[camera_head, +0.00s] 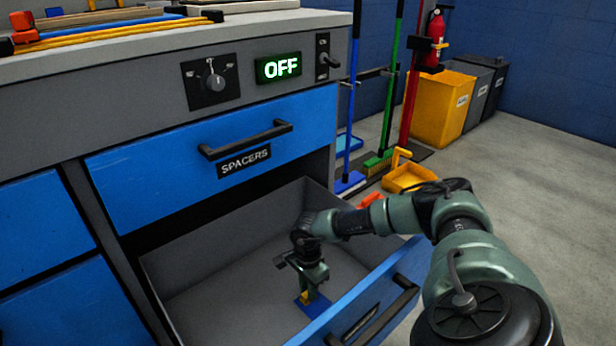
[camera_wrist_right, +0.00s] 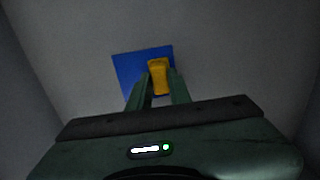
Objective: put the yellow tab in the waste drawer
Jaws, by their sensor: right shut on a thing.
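The yellow tab (camera_wrist_right: 158,75) is between the fingers of my right gripper (camera_wrist_right: 158,86), which is shut on it. In the head view, the right gripper (camera_head: 309,290) reaches down into an open drawer (camera_head: 225,265), and a bit of the yellow tab (camera_head: 304,298) shows at its tips. A flat blue piece (camera_head: 316,307) lies on or close above the drawer floor below the tab. It also shows in the wrist view (camera_wrist_right: 128,70); I cannot tell whether it touches the tab. The drawer's own label (camera_head: 360,323) is not readable. My left gripper is out of view.
A shut blue drawer labelled SPACERS (camera_head: 150,165) is above the open one. Brooms, a yellow dustpan (camera_head: 408,178) and bins (camera_head: 440,105) stand at the back.

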